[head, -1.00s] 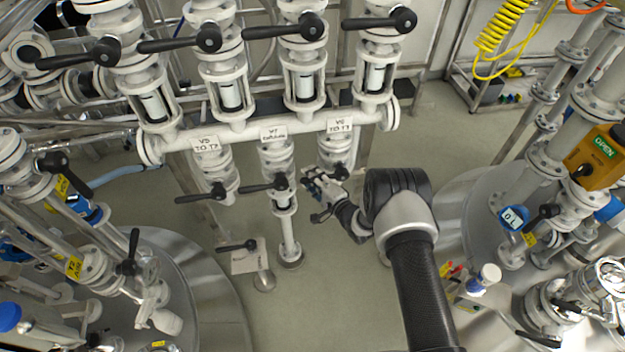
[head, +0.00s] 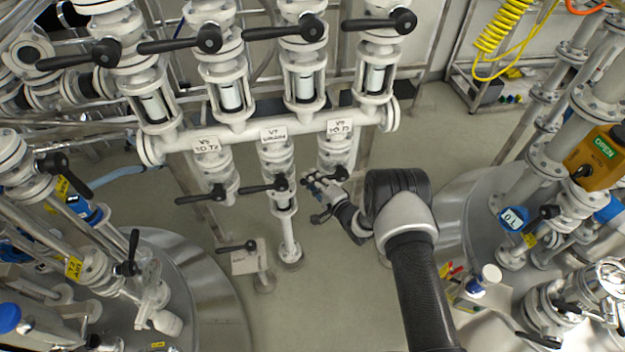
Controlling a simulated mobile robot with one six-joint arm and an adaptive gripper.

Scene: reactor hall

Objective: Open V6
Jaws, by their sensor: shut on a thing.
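The V6 valve (head: 336,152) hangs below the white horizontal pipe, under the rightmost of three white labels. The V6 label (head: 340,126) is small and its lower text is hard to read. The dark hub of the V6 handle (head: 341,173) shows at the valve's lower end. My gripper (head: 315,182) is at that handle, just left of and below the hub, reaching in from the lower right. It is shut on the handle. The fingers hide most of the lever, so its exact angle cannot be told.
The V7 handle (head: 264,187) points left, close beside my gripper. The V5 handle (head: 200,196) also points left, farther away. The white pipe (head: 240,133) runs above all three valves. Large steel vessels (head: 195,290) stand at both sides. Open floor (head: 315,305) lies below.

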